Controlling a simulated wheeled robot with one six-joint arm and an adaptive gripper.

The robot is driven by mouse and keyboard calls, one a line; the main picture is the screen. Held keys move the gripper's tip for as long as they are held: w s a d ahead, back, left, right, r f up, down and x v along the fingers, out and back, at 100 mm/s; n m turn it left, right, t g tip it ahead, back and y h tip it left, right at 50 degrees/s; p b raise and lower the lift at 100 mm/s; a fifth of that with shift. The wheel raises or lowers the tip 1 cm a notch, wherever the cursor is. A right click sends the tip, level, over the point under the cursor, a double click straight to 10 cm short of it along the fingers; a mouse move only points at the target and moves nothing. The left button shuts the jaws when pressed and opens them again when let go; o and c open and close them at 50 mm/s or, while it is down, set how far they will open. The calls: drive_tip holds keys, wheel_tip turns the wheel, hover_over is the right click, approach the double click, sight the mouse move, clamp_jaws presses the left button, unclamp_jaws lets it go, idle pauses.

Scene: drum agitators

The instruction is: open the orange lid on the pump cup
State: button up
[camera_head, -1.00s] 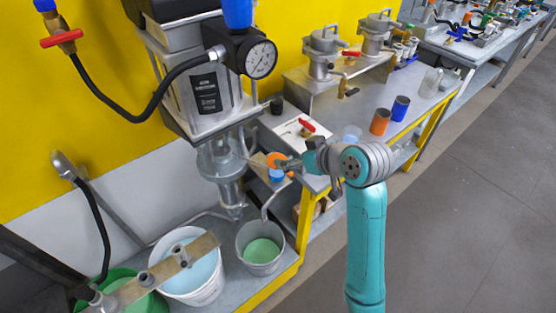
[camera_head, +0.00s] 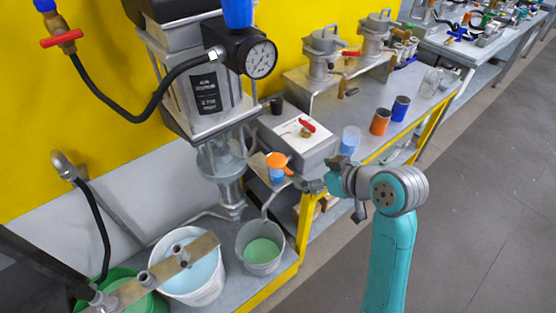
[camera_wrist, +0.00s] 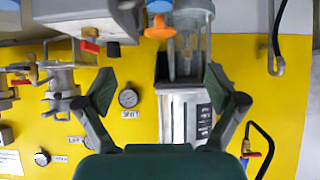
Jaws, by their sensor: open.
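The orange lid (camera_head: 278,160) sits at the top of the small pump cup (camera_head: 277,175), whose blue body shows just below it. The cup stands by the glass and metal pump on the left end of the bench. In the wrist view the orange lid (camera_wrist: 158,28) is near the top centre, with blue (camera_wrist: 159,5) above it. My gripper (camera_head: 312,186) is to the right of the cup and slightly lower in the head view, apart from it. In the wrist view my gripper (camera_wrist: 160,88) has its two fingers spread wide with nothing between them. I cannot tell whether the lid is raised.
A grey box with a red-handled valve (camera_head: 307,126) stands behind and right of the cup. A clear blue cup (camera_head: 350,139), an orange cup (camera_head: 380,122) and a dark blue cup (camera_head: 400,108) stand on the bench. The floor at right is clear.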

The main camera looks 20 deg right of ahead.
approach(281, 165)
drive_tip(key=shift+f, duration=1.4)
drive_tip(key=shift+s+d, duration=0.3)
drive_tip(key=shift+x, duration=2.25)
drive_tip(key=c, duration=1.6)
drive_tip(key=shift+o, duration=0.2)
